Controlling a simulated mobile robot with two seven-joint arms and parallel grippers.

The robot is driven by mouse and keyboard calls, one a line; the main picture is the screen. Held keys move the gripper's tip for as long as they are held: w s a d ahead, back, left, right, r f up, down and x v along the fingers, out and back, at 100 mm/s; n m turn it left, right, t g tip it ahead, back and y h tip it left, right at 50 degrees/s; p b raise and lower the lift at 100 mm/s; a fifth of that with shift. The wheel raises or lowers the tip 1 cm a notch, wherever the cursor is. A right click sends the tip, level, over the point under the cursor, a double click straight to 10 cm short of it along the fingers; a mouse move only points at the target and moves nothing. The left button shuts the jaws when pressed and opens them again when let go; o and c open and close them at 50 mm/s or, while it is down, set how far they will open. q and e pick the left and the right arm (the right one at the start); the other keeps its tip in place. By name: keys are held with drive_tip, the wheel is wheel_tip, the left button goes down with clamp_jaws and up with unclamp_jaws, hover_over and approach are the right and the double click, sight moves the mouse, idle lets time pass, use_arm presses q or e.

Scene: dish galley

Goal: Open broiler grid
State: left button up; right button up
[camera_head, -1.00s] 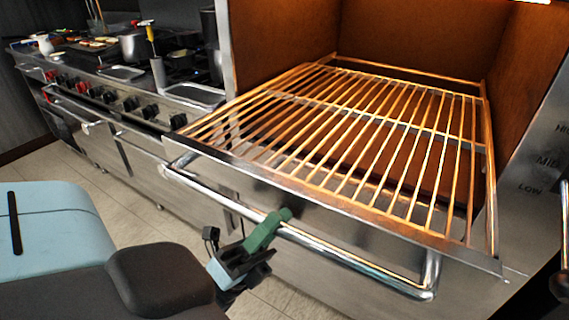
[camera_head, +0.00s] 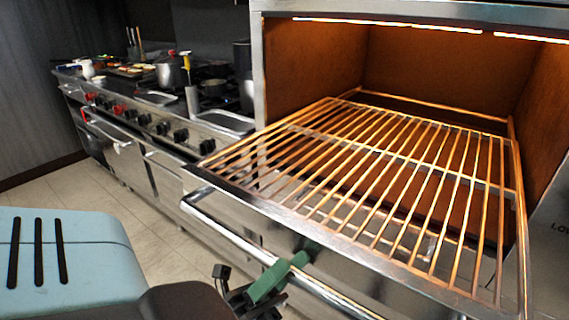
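The broiler grid (camera_head: 404,166) is a rack of orange-lit metal bars. It sticks out of the broiler opening, with its rear part still inside. A chrome bar handle (camera_head: 225,235) runs along its steel front. My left gripper (camera_head: 283,274) is at this handle, left of the middle of the grid's front. A green finger lies across the bar. The other finger is not clearly seen, so I cannot tell whether the gripper is closed around the bar. My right gripper is out of view.
The broiler's brown inner walls (camera_head: 310,75) surround the rear of the grid. To the left stands a range with red and black knobs, pots (camera_head: 172,75) and steel trays (camera_head: 222,122). Tiled floor (camera_head: 150,235) is free in front of the range.

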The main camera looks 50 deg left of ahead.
use_arm(q)
drive_tip(key=b+v, duration=0.2)
drive_tip(key=v, duration=0.6)
idle(0.4)
drive_tip(key=shift+w, duration=0.1)
